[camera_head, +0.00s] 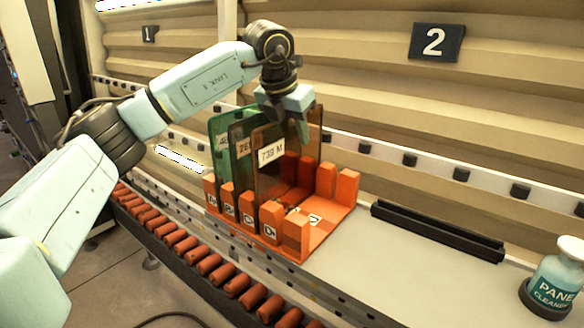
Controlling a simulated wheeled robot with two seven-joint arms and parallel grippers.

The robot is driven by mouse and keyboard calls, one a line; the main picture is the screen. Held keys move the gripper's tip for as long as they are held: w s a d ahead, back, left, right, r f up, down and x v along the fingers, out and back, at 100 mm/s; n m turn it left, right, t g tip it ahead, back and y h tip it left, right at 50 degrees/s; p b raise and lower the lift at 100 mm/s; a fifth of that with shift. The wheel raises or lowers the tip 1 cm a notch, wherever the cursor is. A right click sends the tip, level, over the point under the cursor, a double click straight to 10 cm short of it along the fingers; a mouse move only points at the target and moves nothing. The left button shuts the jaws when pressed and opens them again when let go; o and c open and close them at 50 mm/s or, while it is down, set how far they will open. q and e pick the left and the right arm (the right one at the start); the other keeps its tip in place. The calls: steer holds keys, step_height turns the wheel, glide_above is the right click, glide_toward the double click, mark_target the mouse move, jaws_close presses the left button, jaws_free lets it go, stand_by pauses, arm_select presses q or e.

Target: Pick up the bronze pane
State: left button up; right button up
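The bronze pane (270,178) is a see-through brown sheet with a white label that reads about "739 M". It stands upright in an orange slotted rack (319,238), nearest the camera of the panes there. A dark grey pane (236,134) and a green pane (218,122) stand behind it to the left. My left gripper (298,118) points down at the top edge of the bronze pane, toward its right side. One finger shows against the pane; the other is hidden, so its grip is unclear. My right gripper is not in view.
The rack has lettered orange posts, and its right end looks empty. A black slotted bar (437,231) lies on the grey surface (385,265) to the right. A pane cleaner bottle (555,280) stands at far right. A roller conveyor (208,263) runs in front.

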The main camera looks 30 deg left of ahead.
arm_select(q)
jaws_close()
stand_by(1.4)
steer(key=shift+w+r, duration=0.1)
steer(key=shift+r, duration=0.05)
